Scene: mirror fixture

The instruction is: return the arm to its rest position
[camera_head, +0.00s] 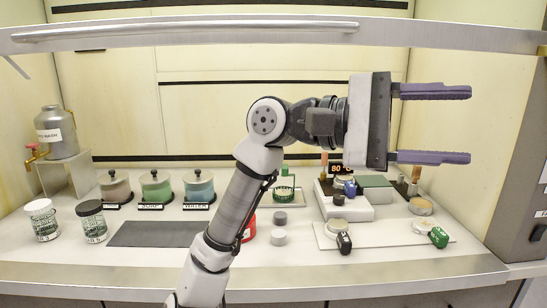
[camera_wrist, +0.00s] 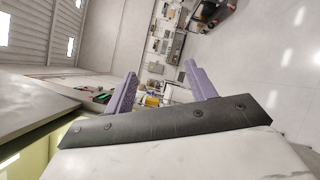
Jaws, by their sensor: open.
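My gripper (camera_head: 434,125) is raised in front of the fume hood in the head view, pointing to the right. Its two purple fingers are wide apart with nothing between them. The arm rises from the lower middle, bends at the elbow joint and holds the gripper level, above the right part of the worktop (camera_head: 165,258). In the wrist view the fingers of my gripper (camera_wrist: 157,82) are also spread and empty, with the room's floor and far shelving beyond them. The arm hides part of the worktop's middle, including most of a red object (camera_head: 249,228).
Lidded pots (camera_head: 156,189), jars (camera_head: 92,221) and a wash can (camera_head: 56,133) stand at left. A dark mat (camera_head: 150,234) lies bare. A hot plate (camera_head: 345,208) and small bottles (camera_head: 438,237) are at right. The raised sash bar (camera_head: 200,33) crosses above; the right hood wall (camera_head: 515,130) is near the fingertips.

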